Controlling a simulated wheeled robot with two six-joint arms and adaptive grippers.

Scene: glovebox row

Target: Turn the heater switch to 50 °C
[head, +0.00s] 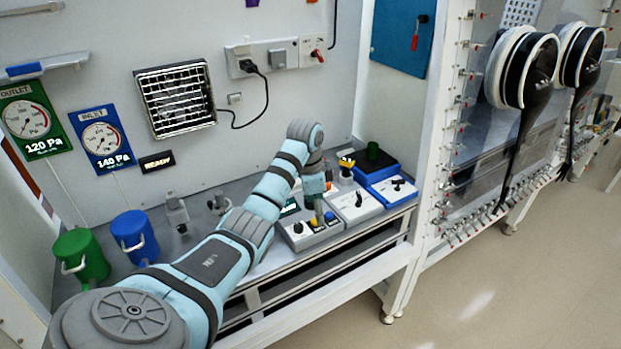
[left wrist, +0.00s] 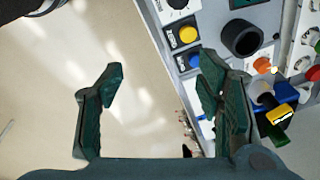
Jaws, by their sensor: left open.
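I cannot read which control is the heater switch. On the bench are a grey control box (head: 311,234) with a black knob (head: 297,228) and coloured buttons, a white box (head: 357,205) with a black lever (head: 358,199), and a blue-based box (head: 394,192) with a black switch (head: 398,184). My left gripper (head: 318,204) points down close to the grey box; its fingers are small there. In the left wrist view it (left wrist: 164,68) is open and empty. Its right finger overlaps the panel edge, near a yellow button (left wrist: 188,34) and a black round part (left wrist: 240,38).
A green canister (head: 80,257) and a blue canister (head: 134,235) stand at the left. A vertical post (head: 440,140) and glove ports (head: 525,70) are to the right. Open floor (head: 500,270) lies in front.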

